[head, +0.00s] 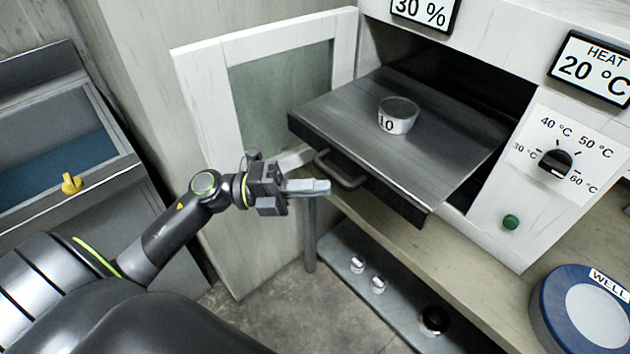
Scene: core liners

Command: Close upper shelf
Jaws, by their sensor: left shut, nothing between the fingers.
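The upper shelf (440,150) is a dark metal tray pulled out of the white oven-like cabinet (490,225). A small white cup (398,116) marked 10 stands on it. The shelf's front has a dark bar handle (345,177). My left gripper (326,187) is shut and empty, with its fingertips close to the handle, just left of and below it; I cannot tell whether they touch. My right gripper is not in view.
The cabinet's white door (190,100) with a glass pane stands open at the left. A dial (556,164) and a green button (511,222) are on the right panel. Below are a lower surface with small white-topped items (377,284) and a blue round WELL container (550,310).

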